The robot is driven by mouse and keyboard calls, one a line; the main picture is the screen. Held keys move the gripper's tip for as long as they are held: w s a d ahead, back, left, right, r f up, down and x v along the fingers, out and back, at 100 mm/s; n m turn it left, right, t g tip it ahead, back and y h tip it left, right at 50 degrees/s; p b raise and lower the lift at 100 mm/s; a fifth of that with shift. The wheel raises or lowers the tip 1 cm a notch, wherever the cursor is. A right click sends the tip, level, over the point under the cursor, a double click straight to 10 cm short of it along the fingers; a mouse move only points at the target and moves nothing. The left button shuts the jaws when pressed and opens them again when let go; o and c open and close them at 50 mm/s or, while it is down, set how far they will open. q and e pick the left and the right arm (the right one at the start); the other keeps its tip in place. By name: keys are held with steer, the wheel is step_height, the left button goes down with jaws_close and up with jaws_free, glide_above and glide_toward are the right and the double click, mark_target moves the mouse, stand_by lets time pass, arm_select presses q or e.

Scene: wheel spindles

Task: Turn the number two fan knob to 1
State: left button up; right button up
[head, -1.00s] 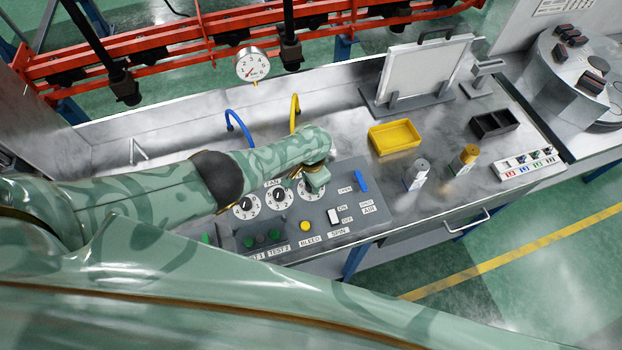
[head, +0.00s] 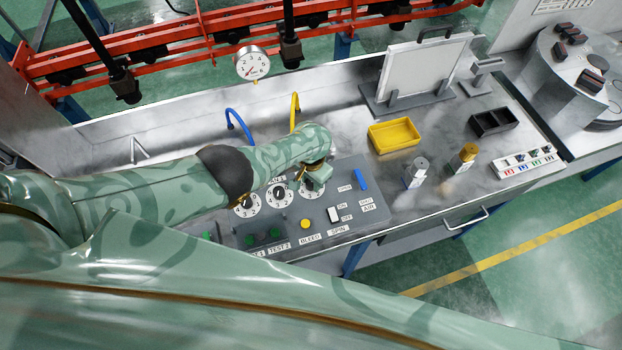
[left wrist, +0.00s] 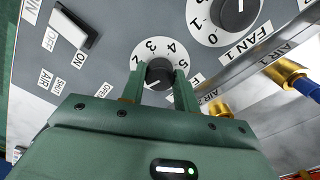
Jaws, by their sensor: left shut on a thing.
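My left gripper (head: 316,187) is at the rightmost of three white dials on the grey control panel (head: 350,228). In the left wrist view, its two fingers (left wrist: 159,92) are on either side of a dark round knob (left wrist: 160,72), shut on it. The white dial around this knob shows 2, 3, 4 and 5. The rest of the dial and most of its label, which starts with F, are hidden, and I cannot read its pointer. The neighbouring FAN 1 knob (left wrist: 236,12) is free; it is the middle dial (head: 279,195) in the head view. My right gripper is not in view.
A white rocker switch (head: 333,214), a yellow button (head: 305,224) and a blue lever (head: 360,180) are close to the gripped dial. Blue (head: 238,124) and yellow (head: 295,110) hoses rise behind. A yellow tray (head: 394,135) stands farther right.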

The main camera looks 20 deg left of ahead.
arm_select(q)
steer(key=o, duration=1)
steer(key=shift+c, duration=0.2)
step_height(320, 180, up, 16)
steer(key=p, duration=1.3)
steer(key=shift+r, duration=0.2)
